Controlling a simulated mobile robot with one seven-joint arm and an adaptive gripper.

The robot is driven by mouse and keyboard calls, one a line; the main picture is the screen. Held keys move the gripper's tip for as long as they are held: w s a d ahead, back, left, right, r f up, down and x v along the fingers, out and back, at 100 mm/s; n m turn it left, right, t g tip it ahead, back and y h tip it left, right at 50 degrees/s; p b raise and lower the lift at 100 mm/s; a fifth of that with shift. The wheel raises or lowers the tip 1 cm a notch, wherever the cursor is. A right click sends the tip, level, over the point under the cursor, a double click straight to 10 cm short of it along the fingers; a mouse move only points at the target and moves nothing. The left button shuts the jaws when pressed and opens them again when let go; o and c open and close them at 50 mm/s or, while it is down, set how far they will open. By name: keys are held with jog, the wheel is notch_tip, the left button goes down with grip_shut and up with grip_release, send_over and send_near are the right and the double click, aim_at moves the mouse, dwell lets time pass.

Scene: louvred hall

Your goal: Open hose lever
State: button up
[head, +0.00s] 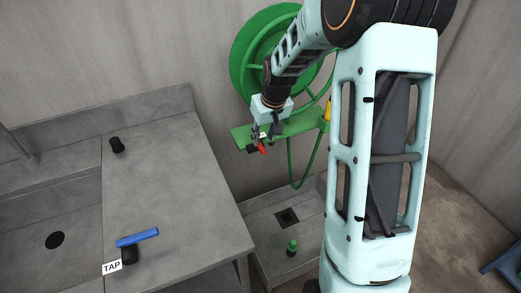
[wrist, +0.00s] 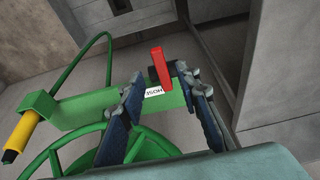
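The red hose lever (head: 262,149) shows at the front of the green bracket (head: 243,136), partly behind my gripper (head: 264,136). In the wrist view the red lever (wrist: 158,66) stands out past the bracket (wrist: 90,109), beside a white label (wrist: 154,92) with upside-down lettering that looks like HOSE. My gripper (wrist: 170,86) is open, with its two dark blue fingers apart.
A green hose reel (head: 240,55) hangs on the wall behind my arm. A yellow-and-black nozzle (wrist: 20,132) sits at the bracket's end. A grey counter (head: 180,200) at left carries a blue lever (head: 137,238) labelled TAP. A green bottle (head: 292,247) stands in a low basin.

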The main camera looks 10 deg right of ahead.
aim_at(261, 147)
jog(key=shift+b+x, duration=2)
jog(key=shift+x, duration=1.7)
jog(key=shift+c, duration=0.5)
grip_shut()
